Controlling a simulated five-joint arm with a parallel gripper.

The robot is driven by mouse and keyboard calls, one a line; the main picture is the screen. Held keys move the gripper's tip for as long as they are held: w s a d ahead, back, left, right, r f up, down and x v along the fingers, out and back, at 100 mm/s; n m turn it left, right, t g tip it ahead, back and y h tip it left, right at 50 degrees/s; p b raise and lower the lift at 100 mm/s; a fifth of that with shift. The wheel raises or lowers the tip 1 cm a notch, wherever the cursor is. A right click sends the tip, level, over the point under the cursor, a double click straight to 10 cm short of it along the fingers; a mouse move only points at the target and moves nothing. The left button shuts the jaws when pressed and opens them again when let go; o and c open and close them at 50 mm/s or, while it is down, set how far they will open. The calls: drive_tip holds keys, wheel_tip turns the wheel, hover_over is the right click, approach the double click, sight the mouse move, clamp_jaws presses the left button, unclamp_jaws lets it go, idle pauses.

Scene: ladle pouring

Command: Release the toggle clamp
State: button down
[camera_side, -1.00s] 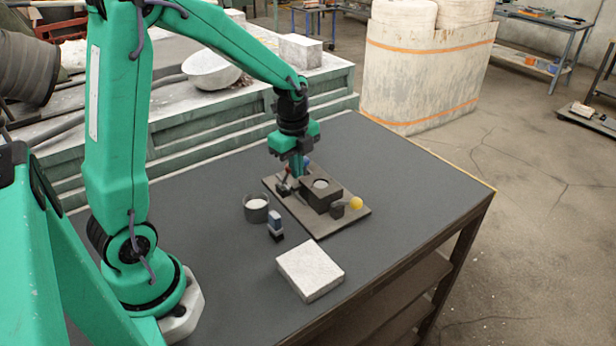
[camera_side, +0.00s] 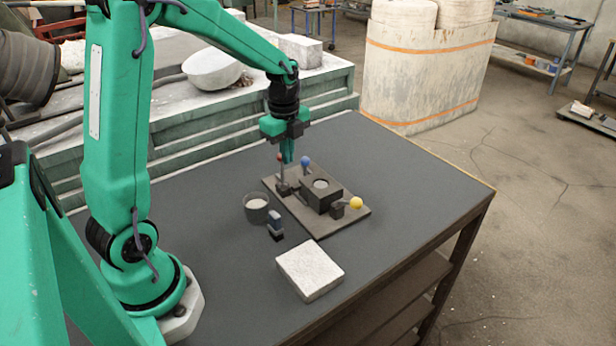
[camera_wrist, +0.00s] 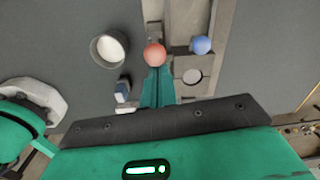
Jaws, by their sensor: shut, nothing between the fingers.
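A brown base plate (camera_side: 325,229) on the table carries a dark block (camera_side: 322,197) with a round pale opening. A red-knobbed lever (camera_side: 283,175) stands near upright at the plate's left side; its red knob (camera_wrist: 154,54) shows just beyond my fingertips in the wrist view. A blue knob (camera_side: 305,161) stands behind the block, and a yellow knob (camera_side: 356,203) sits low at the right. I cannot tell which of these handles belongs to the toggle clamp. My gripper (camera_side: 288,160) is shut and empty, pointing down above the plate beside the red knob; contact is unclear.
A round cup (camera_side: 257,209) with pale contents and a small blue-and-dark upright piece (camera_side: 275,225) stand left of the plate. A white-topped slab (camera_side: 310,270) lies in front. The table (camera_side: 415,190) is clear to the right.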

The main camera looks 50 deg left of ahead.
drive_tip(key=a+f, duration=0.1)
drive_tip(key=a, duration=0.6)
idle(0.3)
idle(0.3)
drive_tip(key=w+d+r, duration=0.1)
drive_tip(key=d+r, duration=0.2)
drive_tip(key=r, duration=0.1)
drive_tip(key=a+r, duration=0.5)
drive_tip(key=a, duration=0.2)
drive_tip(key=shift+a, duration=0.3)
drive_tip(key=shift+s+r, duration=0.1)
drive_tip(key=shift+r, duration=0.05)
idle(0.5)
